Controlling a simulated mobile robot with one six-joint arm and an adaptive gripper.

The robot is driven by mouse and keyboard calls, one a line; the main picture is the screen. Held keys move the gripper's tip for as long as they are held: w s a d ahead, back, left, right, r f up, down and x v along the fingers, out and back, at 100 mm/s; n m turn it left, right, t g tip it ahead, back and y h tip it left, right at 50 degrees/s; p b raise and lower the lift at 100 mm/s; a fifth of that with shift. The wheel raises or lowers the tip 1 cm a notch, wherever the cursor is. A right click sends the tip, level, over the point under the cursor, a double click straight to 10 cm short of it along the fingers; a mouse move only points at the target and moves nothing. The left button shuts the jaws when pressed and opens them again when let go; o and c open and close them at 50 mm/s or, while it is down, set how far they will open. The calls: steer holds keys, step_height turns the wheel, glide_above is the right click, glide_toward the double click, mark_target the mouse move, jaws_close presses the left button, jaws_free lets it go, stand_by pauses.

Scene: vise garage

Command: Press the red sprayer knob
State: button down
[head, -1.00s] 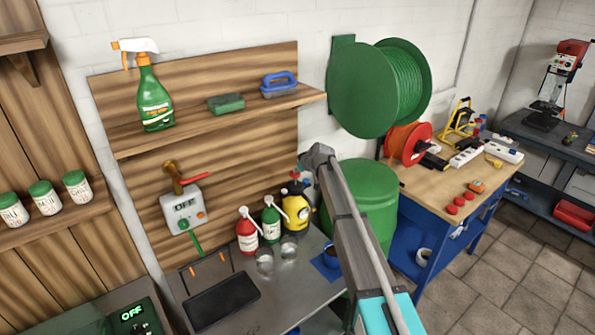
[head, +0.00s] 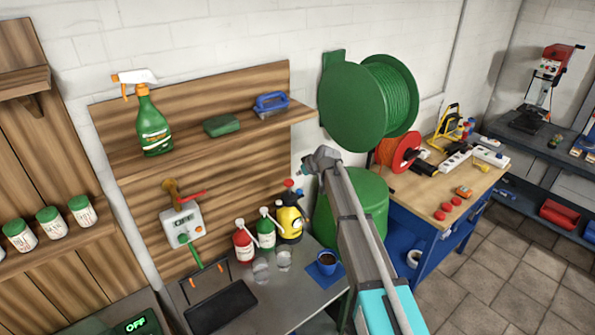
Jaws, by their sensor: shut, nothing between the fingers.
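The yellow sprayer (head: 289,222) stands upright on the metal bench in the head view, with a dark upper body and a small red knob (head: 288,183) on top. A small blue part shows beside the knob. My gripper (head: 304,169) is small in the picture, at the end of my raised arm. It appears just above and to the right of the knob. It is shut and empty. I see a gap in the picture between it and the knob, but cannot tell their distance in depth.
Green (head: 266,230) and red (head: 243,242) pump bottles and glasses stand left of the sprayer. A green barrel (head: 366,205) stands behind my arm. A wooden shelf (head: 185,148) hangs above left.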

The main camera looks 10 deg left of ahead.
steer(key=shift+s+d+r, duration=0.3)
steer(key=shift+d+r, duration=0.1)
steer(key=shift+r, duration=0.1)
stand_by(0.9)
steer(key=s+d+f+m+g+h+b, duration=0.2)
steer(key=s+d+f, duration=0.3)
steer(key=s+d, duration=0.6)
steer(key=s+d+f+m+g+h+b, duration=0.1)
steer(key=s+d+f+m+b, duration=0.3)
steer(key=s+d, duration=0.8)
steer(key=s+d+f+m+g+h+b, duration=0.2)
steer(key=s+d+f+m+h+b, duration=0.2)
steer(key=s+d+f, duration=0.4)
steer(key=s+d+b, duration=0.1)
steer(key=s+d, duration=0.3)
steer(key=d, duration=0.2)
steer(key=shift+s+d+f+g, duration=0.15)
steer(key=shift+s+g, duration=0.1)
steer(key=shift+g, duration=0.05)
